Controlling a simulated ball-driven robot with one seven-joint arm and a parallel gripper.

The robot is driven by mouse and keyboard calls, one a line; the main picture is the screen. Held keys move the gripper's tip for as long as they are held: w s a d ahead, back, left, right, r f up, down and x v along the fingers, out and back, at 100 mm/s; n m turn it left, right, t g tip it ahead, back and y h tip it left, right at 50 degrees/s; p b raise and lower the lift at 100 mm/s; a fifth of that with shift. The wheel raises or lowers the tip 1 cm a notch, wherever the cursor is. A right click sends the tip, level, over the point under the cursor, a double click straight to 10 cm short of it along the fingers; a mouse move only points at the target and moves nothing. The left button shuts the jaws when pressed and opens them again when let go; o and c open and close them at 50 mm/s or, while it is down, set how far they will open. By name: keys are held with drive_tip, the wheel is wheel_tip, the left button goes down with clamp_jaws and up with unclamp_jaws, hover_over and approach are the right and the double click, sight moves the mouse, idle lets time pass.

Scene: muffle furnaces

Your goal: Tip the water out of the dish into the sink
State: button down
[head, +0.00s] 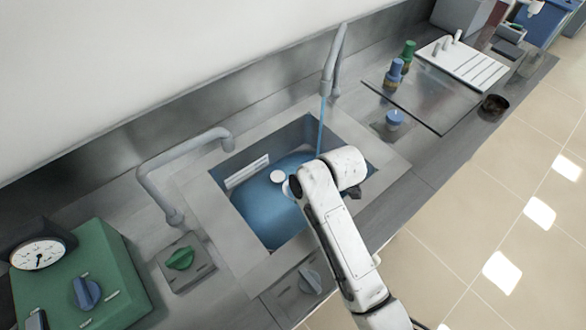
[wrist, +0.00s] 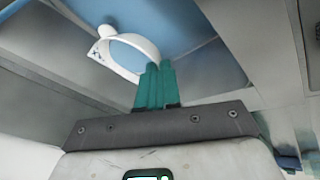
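The white dish (wrist: 148,45) shows in the wrist view as a curved rim around blue, with a flat marked part and a small round knob at its left. In the head view only a little of the dish (head: 287,188) shows beside my arm, over the sink. My gripper (wrist: 159,66) has its two green fingers close together, with the dish's rim at their tips; it looks shut on the rim. My arm hides the fingers in the head view. The sink (head: 222,192) holds blue below the dish. I cannot tell how much water is in the dish.
A blue stream falls from the rear tap (head: 330,70) into the sink. Another grey tap (head: 165,170) stands left. A green box with a gauge (head: 38,254) is at lower left. A glass plate (head: 425,95), bottles (head: 394,75) and a white rack (head: 462,65) lie right.

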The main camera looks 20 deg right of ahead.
drive_tip(key=shift+w+r, duration=0.15)
drive_tip(key=shift+r, duration=0.05)
idle(0.6)
drive_tip(key=shift+w+r+g+p, duration=0.15)
drive_tip(key=shift+w+g+p, duration=0.15)
drive_tip(key=shift+p, duration=0.25)
drive_tip(key=shift+w+d+r+g, duration=0.15)
drive_tip(key=shift+w+g, duration=0.15)
drive_tip(key=shift+w, duration=0.2)
drive_tip(key=shift+w+r, duration=0.15)
drive_tip(key=shift+w, duration=0.15)
drive_tip(key=shift+w+d+r+g, duration=0.1)
drive_tip(key=shift+w+g, duration=0.1)
drive_tip(key=shift+g, duration=0.2)
idle(0.4)
drive_tip(key=shift+w+r, duration=0.1)
drive_tip(key=shift+w+d+r+m+g+y, duration=0.1)
drive_tip(key=shift+w+r+m+g+y, duration=0.25)
drive_tip(key=shift+g, duration=0.25)
idle(0.9)
